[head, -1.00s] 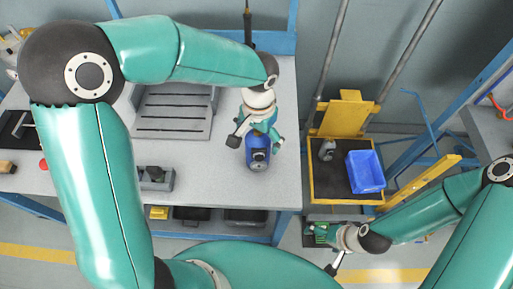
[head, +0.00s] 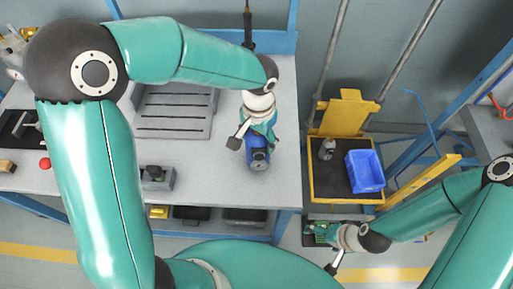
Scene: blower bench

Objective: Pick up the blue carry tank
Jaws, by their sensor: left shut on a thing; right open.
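The blue carry tank (head: 258,160) stands near the right end of the grey workbench (head: 215,172), with a dark and grey fitting on its near side. My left gripper (head: 259,137) reaches down over it from above and is shut on it. The fingers partly hide the top of the tank. I cannot tell whether the tank touches the bench. My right gripper (head: 320,234) is open and away from the tank, low beside the bench at the right.
A yellow cart (head: 345,118) right of the bench carries a blue bin (head: 365,171) and a small grey item (head: 327,149). A grey slotted plate (head: 174,112) and a grey block (head: 157,178) lie on the bench. Dark bins (head: 245,216) sit beneath.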

